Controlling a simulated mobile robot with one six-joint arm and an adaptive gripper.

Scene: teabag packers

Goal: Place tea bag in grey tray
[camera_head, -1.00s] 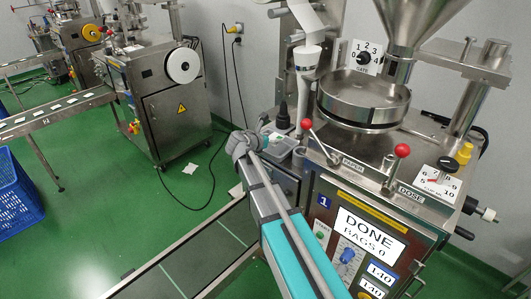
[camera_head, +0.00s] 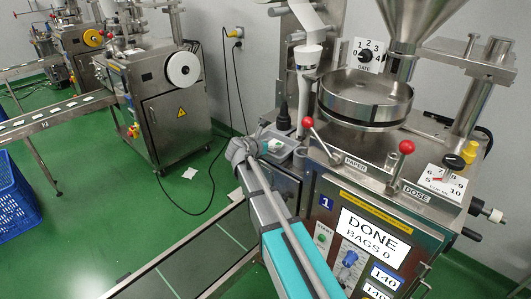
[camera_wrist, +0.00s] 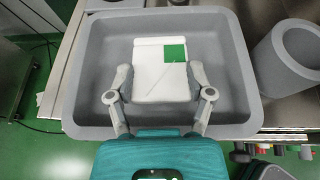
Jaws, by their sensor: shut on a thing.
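The grey tray (camera_wrist: 82,95) fills most of the wrist view, and a small part of it shows beside the machine in the head view. The tea bag (camera_wrist: 155,82) is a white square with a green tag at its upper right corner. It lies within the outline of the tray, over its floor; I cannot tell whether it touches the floor. My gripper (camera_wrist: 160,88) is shut on the tea bag, one finger at each side.
A grey cylindrical cup (camera_wrist: 288,58) stands close to the tray's right side in the wrist view. The packing machine (camera_head: 375,180), with red-knobbed levers and a screen reading DONE, stands right of my arm. A blue crate (camera_head: 14,200) is at the far left on green floor.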

